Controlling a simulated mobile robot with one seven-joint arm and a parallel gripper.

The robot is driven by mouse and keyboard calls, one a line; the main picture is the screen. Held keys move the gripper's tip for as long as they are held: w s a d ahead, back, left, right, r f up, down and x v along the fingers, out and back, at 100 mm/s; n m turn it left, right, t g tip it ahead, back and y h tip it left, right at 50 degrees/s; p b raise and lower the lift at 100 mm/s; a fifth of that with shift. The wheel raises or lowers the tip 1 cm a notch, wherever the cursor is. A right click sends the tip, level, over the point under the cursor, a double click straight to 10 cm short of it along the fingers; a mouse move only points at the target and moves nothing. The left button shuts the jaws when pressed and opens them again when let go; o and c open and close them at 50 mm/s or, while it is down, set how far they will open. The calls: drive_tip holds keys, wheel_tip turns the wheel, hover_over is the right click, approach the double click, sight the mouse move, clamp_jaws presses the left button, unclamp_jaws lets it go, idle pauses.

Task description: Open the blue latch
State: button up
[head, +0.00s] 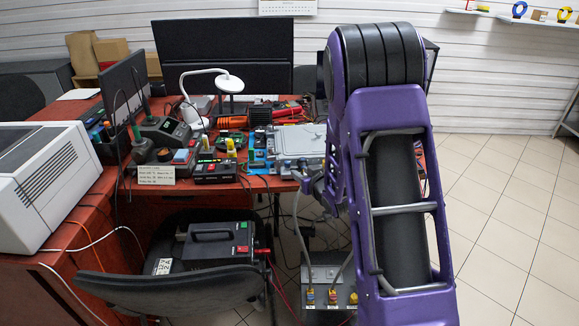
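A light grey box (302,139) sits on the red desk, just left of my purple arm. Small blue parts (258,152) stand at its left side; they are too small to tell which of them is the blue latch, or whether it is open or shut. My arm also hides what lies right of the box.
A white desk lamp (200,92), soldering gear and several small devices crowd the red desk (268,184). A dark chair (185,292) with a black case (215,243) stands in front. A grey connector box (322,290) with hoses is below. Tiled floor (510,235) is clear at right.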

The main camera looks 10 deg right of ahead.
sight(288, 164)
drive_tip(key=x, duration=1.1)
drive_tip(key=shift+w+b, duration=0.15)
drive_tip(key=shift+b, duration=0.25)
drive_tip(key=shift+c, duration=0.3)
